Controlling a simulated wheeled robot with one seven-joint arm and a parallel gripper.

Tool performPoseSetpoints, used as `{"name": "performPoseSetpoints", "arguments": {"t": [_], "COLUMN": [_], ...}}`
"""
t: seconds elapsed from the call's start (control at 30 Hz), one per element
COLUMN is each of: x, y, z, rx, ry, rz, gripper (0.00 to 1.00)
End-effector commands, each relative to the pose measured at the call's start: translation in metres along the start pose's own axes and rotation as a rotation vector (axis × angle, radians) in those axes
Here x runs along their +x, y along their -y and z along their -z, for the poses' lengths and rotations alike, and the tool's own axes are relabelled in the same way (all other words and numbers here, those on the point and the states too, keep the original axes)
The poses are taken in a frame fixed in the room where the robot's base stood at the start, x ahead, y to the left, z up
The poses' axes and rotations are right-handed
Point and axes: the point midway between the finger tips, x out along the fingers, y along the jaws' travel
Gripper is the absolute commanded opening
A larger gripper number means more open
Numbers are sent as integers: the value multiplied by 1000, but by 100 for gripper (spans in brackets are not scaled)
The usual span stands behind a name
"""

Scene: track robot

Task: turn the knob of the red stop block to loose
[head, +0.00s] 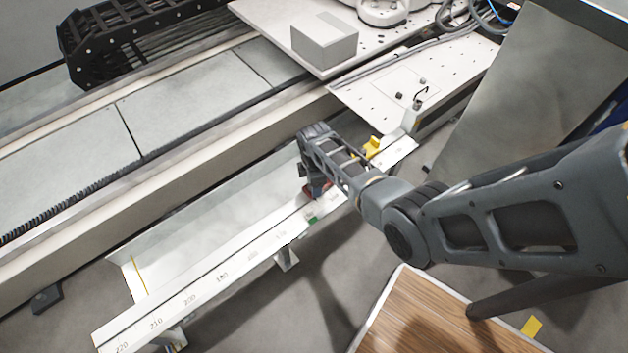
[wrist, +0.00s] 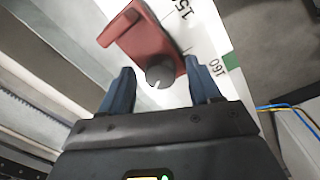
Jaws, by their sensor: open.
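The red stop block (wrist: 145,38) sits on the white numbered rail (wrist: 208,40), near the 150 and 160 marks in the wrist view. Its dark round knob (wrist: 160,76) has a small pale mark and lies at the near end of the block. My gripper (wrist: 158,80) is open, with one blue finger on each side of the knob and a visible gap to each. In the head view my arm hides most of the block; a little red (head: 316,190) shows below my gripper (head: 318,182).
A green mark (head: 312,219) is on the rail by the block. A yellow part (head: 372,147) stands farther up the rail. A grey box (head: 325,42) sits on the upper plate. A wooden surface (head: 400,320) is at the bottom. The rail's lower left is clear.

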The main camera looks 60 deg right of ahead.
Motion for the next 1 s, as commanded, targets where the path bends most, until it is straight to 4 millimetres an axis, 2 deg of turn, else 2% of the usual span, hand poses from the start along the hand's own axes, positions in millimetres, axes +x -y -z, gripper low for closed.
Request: {"name": "performPoseSetpoints", "arguments": {"t": [0.17, 0.4, 0.6, 1.0], "x": [-11, -51, -73, -78], "y": [0, 0, 0, 0], "z": [0, 0, 0, 0], "rx": [0, 0, 0, 0], "ry": [0, 0, 0, 0], "rz": [0, -1, -1, 0], "gripper": [63, 63, 63, 63]}}
